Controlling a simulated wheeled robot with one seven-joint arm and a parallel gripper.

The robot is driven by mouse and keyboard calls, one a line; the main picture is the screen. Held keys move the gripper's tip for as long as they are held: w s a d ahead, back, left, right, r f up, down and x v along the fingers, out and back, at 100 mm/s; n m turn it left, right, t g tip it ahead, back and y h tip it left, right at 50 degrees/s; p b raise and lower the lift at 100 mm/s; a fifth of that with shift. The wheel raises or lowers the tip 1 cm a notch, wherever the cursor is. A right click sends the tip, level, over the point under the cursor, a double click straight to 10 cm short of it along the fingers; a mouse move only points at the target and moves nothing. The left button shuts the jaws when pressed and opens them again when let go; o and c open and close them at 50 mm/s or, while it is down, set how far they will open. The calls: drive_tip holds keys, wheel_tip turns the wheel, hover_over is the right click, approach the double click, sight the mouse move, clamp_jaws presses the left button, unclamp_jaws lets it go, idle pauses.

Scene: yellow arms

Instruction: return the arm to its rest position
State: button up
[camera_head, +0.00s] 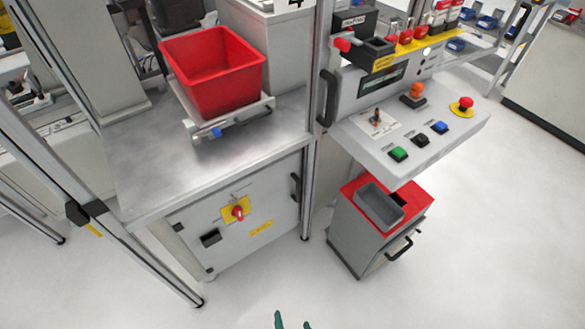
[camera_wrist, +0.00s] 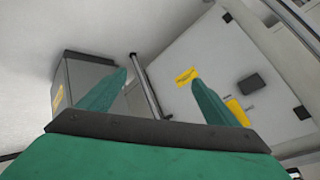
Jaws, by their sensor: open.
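My gripper (camera_head: 292,322) shows only as two green fingertips at the bottom edge of the head view, above the pale floor in front of the machine. In the wrist view my gripper (camera_wrist: 158,85) is open, its two green fingers spread apart with nothing between them. The rest of my arm is out of the head view.
A red bin (camera_head: 212,75) stands on a metal-topped cabinet (camera_head: 150,175). To its right is a control panel (camera_head: 415,135) with buttons. Below it stands a grey cart (camera_head: 355,235) with a red top. The floor (camera_head: 480,250) at right is clear.

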drive_tip(key=s+r+n+t, duration=0.1)
drive_tip(key=s+r+t, duration=0.1)
drive_tip(key=r, duration=0.9)
drive_tip(key=s+r+n+t+h, duration=0.1)
drive_tip(key=s+r, duration=0.4)
drive_tip(key=r, duration=0.7)
drive_tip(key=s+r+n+t+h, duration=0.1)
drive_tip(key=s+r+n+t, duration=0.2)
drive_tip(key=r, duration=0.9)
drive_tip(key=shift+s+r, duration=0.15)
drive_tip(key=shift+s, duration=0.1)
drive_tip(key=shift+a, duration=0.1)
